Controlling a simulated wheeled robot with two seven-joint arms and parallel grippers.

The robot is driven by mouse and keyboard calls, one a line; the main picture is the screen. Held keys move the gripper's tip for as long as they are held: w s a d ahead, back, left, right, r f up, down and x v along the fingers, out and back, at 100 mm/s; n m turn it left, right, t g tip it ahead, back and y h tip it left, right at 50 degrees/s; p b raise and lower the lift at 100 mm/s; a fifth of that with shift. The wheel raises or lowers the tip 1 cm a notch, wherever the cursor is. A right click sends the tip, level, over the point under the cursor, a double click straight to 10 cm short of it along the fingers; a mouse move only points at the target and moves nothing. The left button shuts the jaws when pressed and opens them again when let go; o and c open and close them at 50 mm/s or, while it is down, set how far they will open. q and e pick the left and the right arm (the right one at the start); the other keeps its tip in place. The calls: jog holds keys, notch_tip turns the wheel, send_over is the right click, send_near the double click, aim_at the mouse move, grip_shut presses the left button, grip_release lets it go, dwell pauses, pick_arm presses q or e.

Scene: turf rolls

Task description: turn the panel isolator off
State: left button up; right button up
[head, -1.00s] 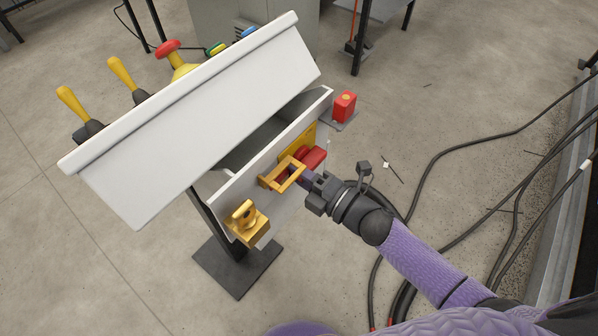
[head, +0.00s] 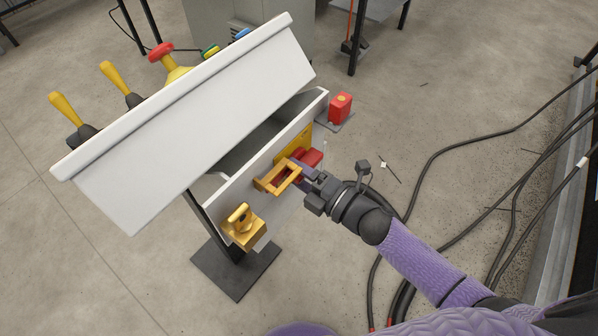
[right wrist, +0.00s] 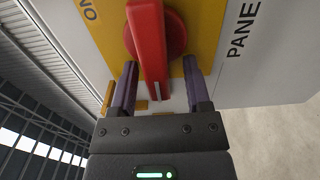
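The panel isolator is a red rotary handle (head: 311,156) on a yellow plate (head: 292,147), on the near side of the white control box. In the right wrist view the red handle (right wrist: 150,45) points down the picture, towards my gripper. "PANE" shows on the white face at right, and letters "NO" on the yellow plate (right wrist: 205,25) at left. My right gripper (head: 299,170) is at the handle. In the right wrist view its two purple fingers are apart, one each side of the handle's lower end, with a gap at the right finger. My left gripper is out of view.
A yellow frame-like bracket (head: 277,179) sits beside my fingers. A brass padlock-like piece (head: 243,225) is on the near corner. Black cables (head: 432,165) lie on the floor at right.

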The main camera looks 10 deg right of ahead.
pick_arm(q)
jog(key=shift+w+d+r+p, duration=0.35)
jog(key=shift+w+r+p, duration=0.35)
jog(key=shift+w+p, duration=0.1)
pick_arm(e)
jog(key=v, duration=1)
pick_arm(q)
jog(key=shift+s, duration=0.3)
pick_arm(e)
jog(key=s+d+f+m+g+h, duration=0.1)
jog(key=d+f+m+h, duration=0.1)
jog(key=f+m+h, duration=0.3)
jog(key=s+d+f+m+g+h, duration=0.1)
jog(key=s+d+f+m, duration=0.1)
jog(key=f+m, duration=0.35)
jog(key=s+d+f+m+g+h, duration=0.3)
jog(key=s+f+m+g+h, duration=0.3)
jog(key=s+f, duration=0.7)
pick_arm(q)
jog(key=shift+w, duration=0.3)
pick_arm(e)
jog(key=s+a+f+m+g, duration=0.1)
jog(key=s+f+m+g, duration=0.1)
jog(key=s, duration=0.6)
jog(key=s+a+f+m+g, duration=0.1)
jog(key=s+f+m+g, duration=0.2)
jog(key=s, duration=0.4)
jog(key=shift+s+f+m+g, duration=0.25)
jog(key=shift+s+m+g, duration=0.15)
jog(key=shift+m+g, duration=0.4)
